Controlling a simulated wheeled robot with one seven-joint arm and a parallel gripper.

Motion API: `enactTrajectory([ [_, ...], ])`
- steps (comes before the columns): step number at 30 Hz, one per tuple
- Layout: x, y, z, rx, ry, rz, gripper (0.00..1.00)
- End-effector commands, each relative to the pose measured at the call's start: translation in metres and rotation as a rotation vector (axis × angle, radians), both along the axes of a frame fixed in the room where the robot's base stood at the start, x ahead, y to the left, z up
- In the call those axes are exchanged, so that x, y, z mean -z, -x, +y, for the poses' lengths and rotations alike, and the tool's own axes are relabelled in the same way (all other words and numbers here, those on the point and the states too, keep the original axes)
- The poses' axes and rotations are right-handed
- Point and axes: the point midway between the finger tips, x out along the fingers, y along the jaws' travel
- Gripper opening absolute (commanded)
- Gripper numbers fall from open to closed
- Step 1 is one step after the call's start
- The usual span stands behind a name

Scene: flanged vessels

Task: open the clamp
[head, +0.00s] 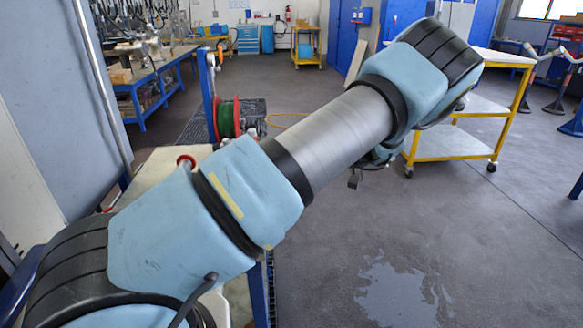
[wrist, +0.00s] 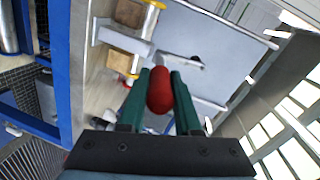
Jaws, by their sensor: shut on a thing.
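My gripper (wrist: 161,76) has two green fingers, seen in the wrist view. They are shut on a red rounded grip (wrist: 160,92), with one finger on each side of it. The grip looks like the handle end of the clamp, but the rest of the clamp is mostly hidden or too small to make out. A small dark and white part (wrist: 190,62) shows just beyond the fingers, and I cannot tell whether it belongs to the clamp. In the head view my arm stretches to the upper right, and its gripper and the clamp are hidden.
In the wrist view, a grey panel (wrist: 225,40) and wooden blocks (wrist: 128,13) lie beyond the fingers. A blue frame (wrist: 62,60) stands at left. In the head view, a yellow cart (head: 452,142) stands at right, a hose reel (head: 228,118) behind my arm. The floor at lower right is clear, with a wet patch (head: 400,290).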

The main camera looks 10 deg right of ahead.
Motion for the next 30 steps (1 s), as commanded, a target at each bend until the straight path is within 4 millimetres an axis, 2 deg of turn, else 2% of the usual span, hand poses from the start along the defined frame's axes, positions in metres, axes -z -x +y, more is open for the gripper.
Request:
enactTrajectory([
  [11,0.0011,-0.0004,0.0004,0.004,-0.009,-0.002,0.00],
  [12,0.0012,-0.0005,0.0004,0.004,-0.009,-0.002,0.34],
  [19,0.0012,-0.0001,0.0005,0.002,-0.008,-0.001,0.60],
  [26,0.0010,0.0001,0.0004,0.001,-0.007,-0.001,0.61],
  [30,0.0017,0.0004,-0.0065,0.003,-0.006,-0.001,0.61],
])
